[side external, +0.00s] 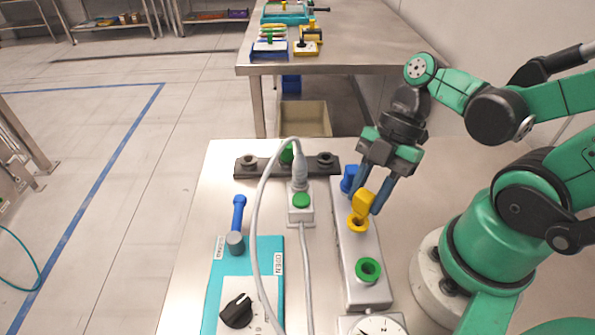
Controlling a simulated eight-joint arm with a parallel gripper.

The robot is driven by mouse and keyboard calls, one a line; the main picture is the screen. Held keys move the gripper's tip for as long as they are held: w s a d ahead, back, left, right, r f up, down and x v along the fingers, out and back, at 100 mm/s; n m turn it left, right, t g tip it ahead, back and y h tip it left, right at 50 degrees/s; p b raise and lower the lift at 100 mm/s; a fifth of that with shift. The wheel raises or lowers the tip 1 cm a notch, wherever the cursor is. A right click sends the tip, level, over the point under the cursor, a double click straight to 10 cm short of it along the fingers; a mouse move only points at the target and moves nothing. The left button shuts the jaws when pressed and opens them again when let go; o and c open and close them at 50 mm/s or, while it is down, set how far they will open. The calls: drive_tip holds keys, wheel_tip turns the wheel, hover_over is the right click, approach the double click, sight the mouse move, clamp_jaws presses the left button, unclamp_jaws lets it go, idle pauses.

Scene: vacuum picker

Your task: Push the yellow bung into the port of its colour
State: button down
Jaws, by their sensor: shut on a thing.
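My gripper (367,198) reaches down from the upper right, with its two blue fingers shut on the yellow bung (363,202). The bung is slightly tilted, right at the yellow port (358,224). The port is a yellow ring with a dark opening on top of a long grey block (354,250). The bung's lower end overlaps the far edge of the ring in this view. I cannot tell whether it touches the ring or is just above it. The green port (368,269) is nearer the camera on the same block. A blue piece (349,178) stands at the block's far end, partly behind the gripper.
A black rack (262,168) holds a green piece (287,153) at the back. A grey cable and plug (300,168) stand left of the block. A blue-handled tool (238,222) and a teal panel with a knob (237,311) lie further left. A dial (378,326) is in front.

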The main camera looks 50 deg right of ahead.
drive_tip(key=shift+f, duration=1.2)
idle(0.7)
drive_tip(key=shift+c, duration=2.3)
unclamp_jaws()
drive_tip(key=v, duration=0.6)
